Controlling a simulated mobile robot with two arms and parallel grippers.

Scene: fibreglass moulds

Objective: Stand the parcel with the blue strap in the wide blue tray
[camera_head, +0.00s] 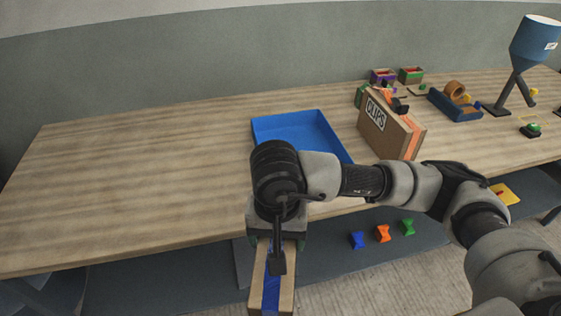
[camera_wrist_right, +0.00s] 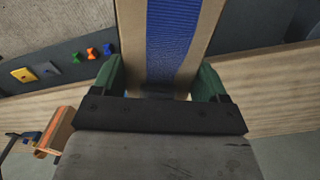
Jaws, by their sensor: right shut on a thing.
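The parcel with the blue strap (camera_head: 259,284) is a brown box with a blue band along its length. My right gripper (camera_head: 277,240) is shut on it and holds it in front of the table's near edge, at the bottom of the head view. In the right wrist view the parcel (camera_wrist_right: 130,40) sits between the green fingers of my right gripper (camera_wrist_right: 162,80). The wide blue tray (camera_head: 290,128) lies on the table behind my right wrist. Its visible floor is empty, and its near left part is hidden by my arm. My left gripper is not in view.
A CLIPS box (camera_head: 390,128) stands just right of the tray. Several coloured pieces (camera_head: 382,233) lie on a lower shelf. The table's left side (camera_head: 130,185) is clear.

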